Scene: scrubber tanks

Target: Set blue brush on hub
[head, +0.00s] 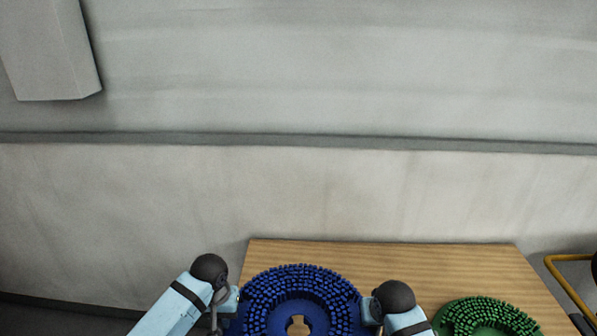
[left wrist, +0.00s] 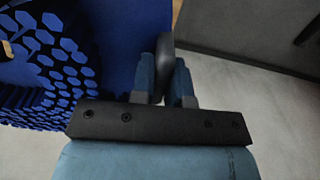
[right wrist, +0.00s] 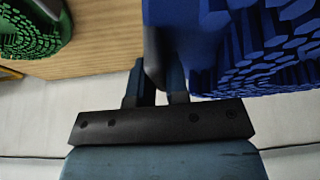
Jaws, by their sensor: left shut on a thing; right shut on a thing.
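The blue brush (head: 302,277) is a round disc with a ring of blue bristles facing up and a keyed hole in its middle. It is at the bottom centre of the head view, in front of the table. My left gripper (head: 229,299) is shut on its left edge; the left wrist view shows the fingers (left wrist: 166,84) closed there beside the blue bristles (left wrist: 45,70). My right gripper (head: 371,306) is shut on its right edge; its fingers (right wrist: 160,80) show against the blue rim (right wrist: 185,35). The hub is not in view.
A wooden table (head: 400,262) stands behind and under the brush. A green brush (head: 486,317) lies on it to the right. A yellow tubular frame (head: 570,285) is at the far right. A pale wall (head: 300,190) closes off the back.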

